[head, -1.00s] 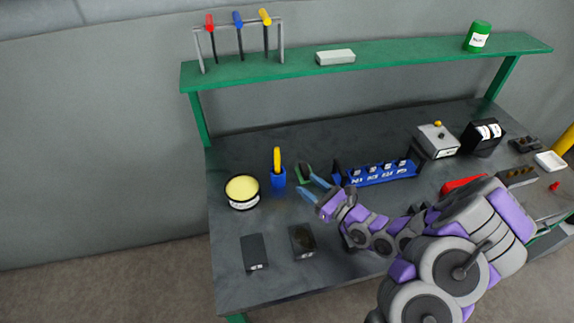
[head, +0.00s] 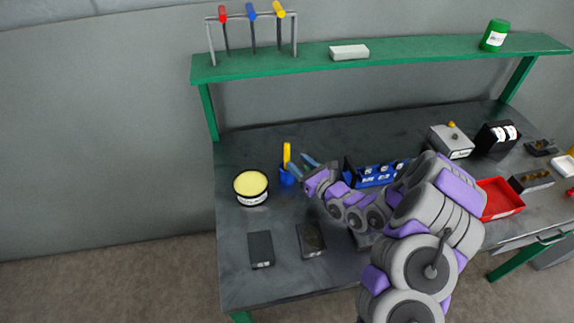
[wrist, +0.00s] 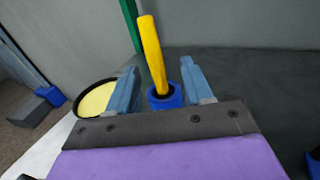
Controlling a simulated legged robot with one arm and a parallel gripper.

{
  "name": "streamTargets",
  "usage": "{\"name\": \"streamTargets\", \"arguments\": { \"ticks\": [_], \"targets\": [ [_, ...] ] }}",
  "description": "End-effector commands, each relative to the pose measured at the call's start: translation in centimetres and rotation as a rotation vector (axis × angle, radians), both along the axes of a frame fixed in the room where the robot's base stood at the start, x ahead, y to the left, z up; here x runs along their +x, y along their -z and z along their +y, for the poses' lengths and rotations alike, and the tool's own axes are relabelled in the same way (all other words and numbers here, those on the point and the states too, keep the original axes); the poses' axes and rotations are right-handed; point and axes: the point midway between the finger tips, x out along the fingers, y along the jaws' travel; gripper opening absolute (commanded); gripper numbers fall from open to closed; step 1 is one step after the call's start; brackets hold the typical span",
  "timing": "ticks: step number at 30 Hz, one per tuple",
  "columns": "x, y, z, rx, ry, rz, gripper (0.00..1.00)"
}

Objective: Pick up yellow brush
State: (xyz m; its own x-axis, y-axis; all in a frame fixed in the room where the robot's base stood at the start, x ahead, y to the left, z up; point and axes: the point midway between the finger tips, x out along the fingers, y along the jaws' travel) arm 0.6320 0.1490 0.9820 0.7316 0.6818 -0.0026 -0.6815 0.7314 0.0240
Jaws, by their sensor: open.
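The yellow brush (head: 287,153) stands upright, slightly tilted, in a small blue holder (head: 287,179) on the dark bench top. In the wrist view the brush handle (wrist: 152,52) rises between the two blue fingers of my gripper (wrist: 159,82), out of the blue holder (wrist: 165,97). In the head view my gripper (head: 300,166) is just right of the brush and holder, with its fingers pointing toward them. The jaws are open and hold nothing. The brush's lower end is hidden inside the holder.
A round tin with a yellow top (head: 251,185) stands left of the holder. Two dark boxes, the left one (head: 260,249) and the right one (head: 311,240), lie in front. A blue rack (head: 375,176) and a red tray (head: 498,200) are to the right. A green shelf (head: 400,51) spans above.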

Motion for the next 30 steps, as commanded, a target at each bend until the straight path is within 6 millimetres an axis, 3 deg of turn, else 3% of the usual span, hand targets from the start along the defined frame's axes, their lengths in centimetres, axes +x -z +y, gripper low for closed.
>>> {"name": "streamTargets", "arguments": {
  "ticks": [7,15,24,30],
  "targets": [
    [1.0,0.1,1.5,-0.001,-0.004,-0.002,0.51],
    [3.4,0.1,4.1,-0.002,-0.001,-0.004,0.51],
    [3.7,0.0,4.4,0.001,0.000,-0.001,0.51],
    [3.7,0.0,4.4,0.001,0.000,-0.001,0.32]
  ]
}}
